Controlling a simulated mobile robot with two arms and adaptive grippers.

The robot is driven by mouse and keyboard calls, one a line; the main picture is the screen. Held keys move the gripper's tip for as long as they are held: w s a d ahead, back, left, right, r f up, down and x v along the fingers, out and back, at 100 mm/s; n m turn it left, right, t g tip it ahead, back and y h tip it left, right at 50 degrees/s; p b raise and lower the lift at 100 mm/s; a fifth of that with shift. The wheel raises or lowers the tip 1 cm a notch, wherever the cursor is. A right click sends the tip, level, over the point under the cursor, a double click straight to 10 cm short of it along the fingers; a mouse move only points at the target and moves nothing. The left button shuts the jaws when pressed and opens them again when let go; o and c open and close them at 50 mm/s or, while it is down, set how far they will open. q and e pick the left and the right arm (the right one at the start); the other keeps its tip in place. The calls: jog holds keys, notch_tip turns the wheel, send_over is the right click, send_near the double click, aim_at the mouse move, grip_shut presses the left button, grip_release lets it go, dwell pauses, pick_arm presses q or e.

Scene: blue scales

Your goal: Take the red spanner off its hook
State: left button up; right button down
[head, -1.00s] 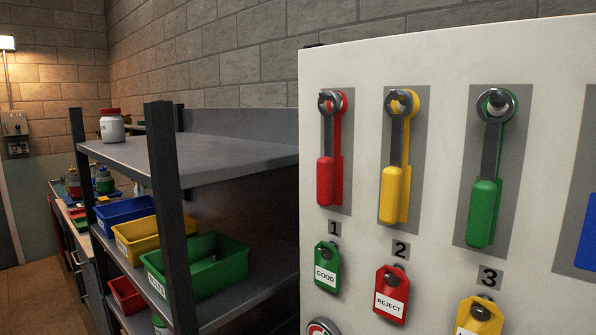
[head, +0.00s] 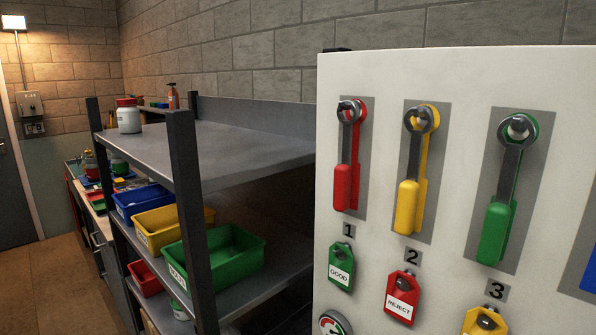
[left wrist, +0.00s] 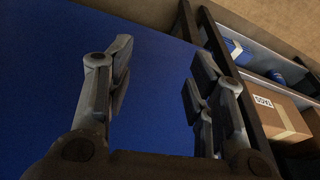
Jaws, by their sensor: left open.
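The red spanner (head: 342,186) hangs upright by its ring on the hook at position 1 of the white board (head: 454,75). Its grey shaft and red handle hang down over a grey backing panel. Neither gripper shows in the head view. In the left wrist view my left gripper (left wrist: 160,85) is open, with nothing between its fingers. Behind it is a plain blue surface. The spanner does not show in the wrist view, so I cannot tell its distance from the gripper.
A yellow spanner (head: 408,204) and a green spanner (head: 495,234) hang to the right. A green GOOD tag (head: 341,266) and a red REJECT tag (head: 401,298) hang below. A dark shelf (head: 240,155) with coloured bins stands left. A cardboard box (left wrist: 280,122) shows in the wrist view.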

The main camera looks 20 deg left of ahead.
pick_arm(q)
notch_tip(320, 180, up, 18)
jog(key=r+t+p, duration=0.1)
jog(key=p, duration=0.1)
jog(key=n+t+h+p, duration=0.1)
jog(key=n+t+h, duration=0.85)
jog(key=n, duration=2.45)
send_near(338, 172)
jog(key=d+f+t+y, duration=0.1)
jog(key=d+t+y, duration=0.2)
jog(key=t+y, duration=0.1)
jog(key=shift+h, duration=0.25)
jog(key=p+x, duration=0.1)
jog(key=x, duration=0.4)
jog(key=p+x, duration=0.1)
jog(key=x, duration=0.2)
jog(key=shift+w+f+p, duration=0.25)
jog(key=shift+f+p, duration=0.05)
jog(key=shift+w+d+f, duration=0.1)
jog(key=shift+w+d, duration=0.15)
jog(key=shift+w, duration=0.35)
jog(key=shift+c, duration=0.5)
